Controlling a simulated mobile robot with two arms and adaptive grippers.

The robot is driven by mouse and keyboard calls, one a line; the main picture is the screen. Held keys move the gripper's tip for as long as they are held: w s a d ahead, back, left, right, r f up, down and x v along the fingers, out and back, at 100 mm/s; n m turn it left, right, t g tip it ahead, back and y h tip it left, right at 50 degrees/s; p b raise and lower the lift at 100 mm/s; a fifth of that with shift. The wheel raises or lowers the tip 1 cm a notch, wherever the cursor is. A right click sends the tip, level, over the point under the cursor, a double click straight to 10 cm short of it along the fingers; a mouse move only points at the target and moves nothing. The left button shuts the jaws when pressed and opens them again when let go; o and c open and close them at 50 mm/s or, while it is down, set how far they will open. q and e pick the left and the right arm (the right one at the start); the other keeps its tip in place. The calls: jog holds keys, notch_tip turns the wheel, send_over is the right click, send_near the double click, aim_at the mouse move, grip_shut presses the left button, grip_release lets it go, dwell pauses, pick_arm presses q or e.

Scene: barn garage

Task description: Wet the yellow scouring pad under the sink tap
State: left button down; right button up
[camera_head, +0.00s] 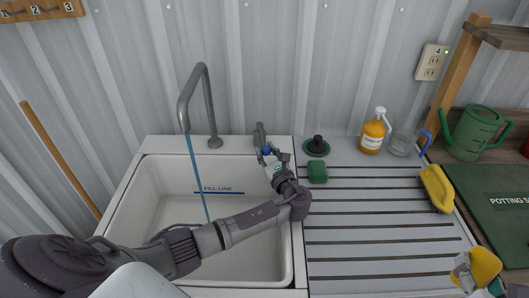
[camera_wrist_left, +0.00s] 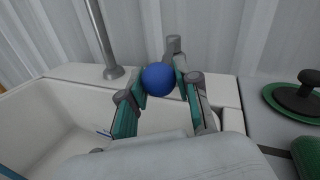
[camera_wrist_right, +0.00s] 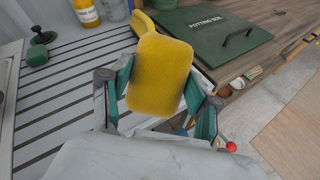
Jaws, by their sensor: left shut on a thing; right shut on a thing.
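The yellow scouring pad (camera_wrist_right: 160,75) is clamped in my right gripper (camera_wrist_right: 157,95); the pad also shows at the lower right of the head view (camera_head: 485,265), above the drainboard and well right of the sink. The grey sink tap (camera_head: 183,110) arches over the white basin (camera_head: 128,205), and a thin blue stream of water (camera_head: 198,175) falls from its spout. My left gripper (camera_head: 268,157) is shut on the blue ball knob (camera_wrist_left: 158,79) of the tap's lever (camera_head: 259,134), behind the basin. My left arm crosses over the basin and hides part of it.
A green pad (camera_head: 317,172) and a green plug (camera_head: 316,147) sit at the drainboard's left. A soap bottle (camera_head: 372,135), a clear mug (camera_head: 402,143) and a yellow dish-like thing (camera_head: 437,188) are farther right. The grooved drainboard's (camera_head: 365,224) middle is clear.

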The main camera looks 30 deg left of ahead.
pick_arm(q)
jog(key=c, duration=0.8)
grip_release()
jog(key=v, duration=1.2)
